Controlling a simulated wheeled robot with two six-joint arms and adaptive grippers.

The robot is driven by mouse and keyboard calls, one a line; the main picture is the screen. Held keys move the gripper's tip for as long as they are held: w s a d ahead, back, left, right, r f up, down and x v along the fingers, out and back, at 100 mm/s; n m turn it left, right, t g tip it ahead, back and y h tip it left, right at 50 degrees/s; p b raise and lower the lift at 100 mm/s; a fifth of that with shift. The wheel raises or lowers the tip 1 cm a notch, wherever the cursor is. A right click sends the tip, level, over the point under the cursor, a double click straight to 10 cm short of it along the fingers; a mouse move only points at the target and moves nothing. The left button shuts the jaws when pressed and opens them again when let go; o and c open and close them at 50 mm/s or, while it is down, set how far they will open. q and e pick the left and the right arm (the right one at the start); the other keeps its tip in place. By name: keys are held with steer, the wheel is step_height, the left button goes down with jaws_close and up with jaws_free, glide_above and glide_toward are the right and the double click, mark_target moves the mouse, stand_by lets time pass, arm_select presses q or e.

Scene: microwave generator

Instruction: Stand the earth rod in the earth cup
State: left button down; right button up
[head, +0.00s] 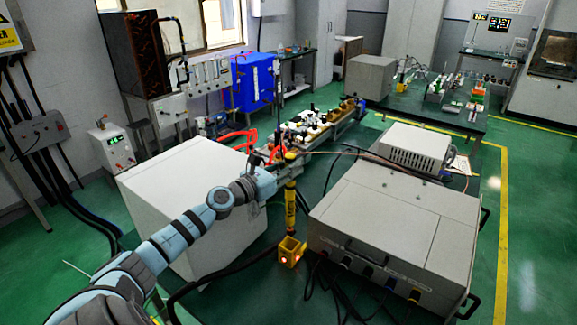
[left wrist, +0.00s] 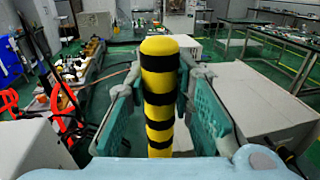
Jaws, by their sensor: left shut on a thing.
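The earth rod (head: 290,208) is yellow with black bands and stands about upright in my left gripper (head: 286,173). In the left wrist view the rod (left wrist: 160,85) rises between the two green fingers of the gripper (left wrist: 162,110), which close on it from both sides. The earth cup (head: 291,253) is a small square yellow box on the green surface, with an orange glow on its front. The rod's lower end is right above or at the cup's mouth; I cannot tell whether it is inside. My right gripper is not in view.
A big grey case (head: 395,235) with cables at its front stands right of the cup. A white box (head: 190,200) stands to the left, under my left arm. A bench (head: 325,135) with small parts and red cables lies behind the rod.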

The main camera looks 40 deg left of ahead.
mark_target(290, 200)
arm_select(q)
step_height(290, 200, down, 12)
steer(key=b, duration=1)
steer(key=shift+a+r, duration=0.1)
steer(key=shift+r, duration=0.15)
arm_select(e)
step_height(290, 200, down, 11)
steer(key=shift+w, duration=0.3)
arm_select(q)
steer(key=shift+f+b, duration=0.15)
steer(key=shift+b, duration=0.2)
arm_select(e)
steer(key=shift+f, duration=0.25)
arm_select(q)
steer(key=shift+f+b, duration=0.35)
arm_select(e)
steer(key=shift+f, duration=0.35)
arm_select(q)
steer(key=c, duration=1.3)
jaws_free()
steer(key=shift+r, duration=0.1)
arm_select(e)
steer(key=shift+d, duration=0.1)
